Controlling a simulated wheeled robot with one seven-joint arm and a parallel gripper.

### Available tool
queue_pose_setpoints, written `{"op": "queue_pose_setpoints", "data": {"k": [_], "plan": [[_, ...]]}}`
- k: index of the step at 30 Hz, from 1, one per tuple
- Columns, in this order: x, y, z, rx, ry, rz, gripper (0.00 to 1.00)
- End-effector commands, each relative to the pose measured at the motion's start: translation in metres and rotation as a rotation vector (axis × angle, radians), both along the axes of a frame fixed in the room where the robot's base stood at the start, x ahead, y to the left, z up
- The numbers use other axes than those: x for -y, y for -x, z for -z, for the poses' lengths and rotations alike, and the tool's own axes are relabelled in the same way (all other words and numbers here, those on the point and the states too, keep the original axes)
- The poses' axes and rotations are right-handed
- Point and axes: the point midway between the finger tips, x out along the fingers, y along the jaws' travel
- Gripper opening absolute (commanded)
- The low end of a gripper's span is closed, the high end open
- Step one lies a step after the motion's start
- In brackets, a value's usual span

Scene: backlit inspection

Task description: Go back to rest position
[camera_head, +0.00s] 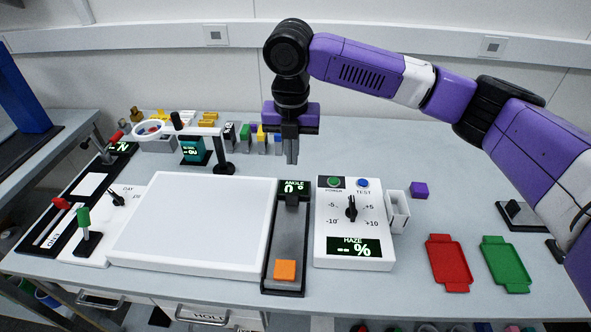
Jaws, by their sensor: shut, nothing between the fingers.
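My gripper (291,150) points down above the back middle of the grey bench (375,135). Its fingers are shut with nothing between them. The fingertips are above the bench, behind the angle display (293,187) and the white haze meter (354,222). My purple and white arm reaches in from the right side of the picture.
A white light panel (190,222) lies left of centre. An orange block (285,270) is on the dark slide. Small coloured items stand behind the panel.

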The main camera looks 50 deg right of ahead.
Motion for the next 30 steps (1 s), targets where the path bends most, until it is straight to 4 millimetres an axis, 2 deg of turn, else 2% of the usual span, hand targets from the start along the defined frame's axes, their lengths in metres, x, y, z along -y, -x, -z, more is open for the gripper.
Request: {"op": "queue_pose_setpoints", "data": {"k": [3, 9, 21, 23, 26, 30], "plan": [[-0.001, 0.0, -0.02, 0.001, 0.0, -0.002, 0.0], [0.0, 0.0, -0.038, 0.001, -0.001, -0.001, 0.0], [-0.002, -0.002, -0.042, 0.012, -0.009, 0.039, 0.0], [-0.005, -0.01, -0.042, 0.047, -0.027, 0.084, 0.0], [-0.012, -0.035, -0.047, 0.162, -0.063, 0.181, 0.0], [-0.03, -0.076, -0.071, 0.375, -0.162, 0.3, 0.0]]}}
